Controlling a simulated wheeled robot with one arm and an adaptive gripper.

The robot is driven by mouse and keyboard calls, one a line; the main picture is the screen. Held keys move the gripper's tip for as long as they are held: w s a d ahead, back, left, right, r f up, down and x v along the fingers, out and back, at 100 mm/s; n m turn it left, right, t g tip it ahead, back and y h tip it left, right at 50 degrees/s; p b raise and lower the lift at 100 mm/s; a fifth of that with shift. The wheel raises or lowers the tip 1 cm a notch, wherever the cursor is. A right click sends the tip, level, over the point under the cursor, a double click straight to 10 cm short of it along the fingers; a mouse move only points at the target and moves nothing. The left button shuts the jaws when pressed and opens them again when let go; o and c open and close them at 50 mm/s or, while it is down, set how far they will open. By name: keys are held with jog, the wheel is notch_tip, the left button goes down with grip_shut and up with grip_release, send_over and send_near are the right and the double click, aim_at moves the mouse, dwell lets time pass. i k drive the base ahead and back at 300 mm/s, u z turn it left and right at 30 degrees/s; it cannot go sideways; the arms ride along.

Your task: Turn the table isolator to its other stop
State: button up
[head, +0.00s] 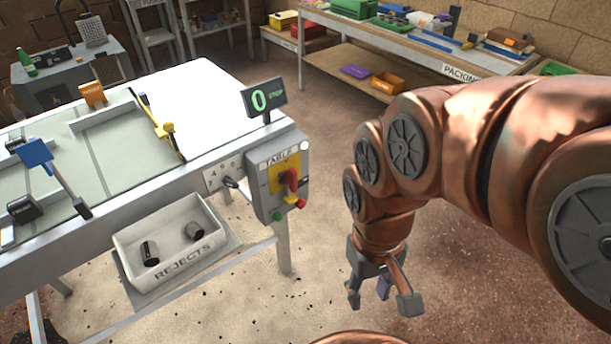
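The table isolator is a red handle (291,181) on a yellow plate (277,176), on the front of a grey box marked TABLE (262,198) at the table's right corner. The handle looks roughly upright; its exact angle is hard to tell. My gripper (382,302) hangs fingers down over the floor, to the right of and lower in the picture than the box. Its fingers are spread and empty, and it is clear of the handle.
Below the handle are a green button (278,216) and a red button (301,204). A dark knob (231,183) sits left of the box. A REJECTS bin (205,262) holds two dark cylinders. Floor between box and gripper is clear.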

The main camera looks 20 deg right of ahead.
aim_at(289, 176)
jog(key=u, duration=0.5)
jog(key=k, duration=1.2)
jog(key=u, duration=1.2)
jog(key=i, duration=0.7)
jog(key=z, duration=0.65)
jog(key=i, duration=0.65)
jog(key=z, duration=0.75)
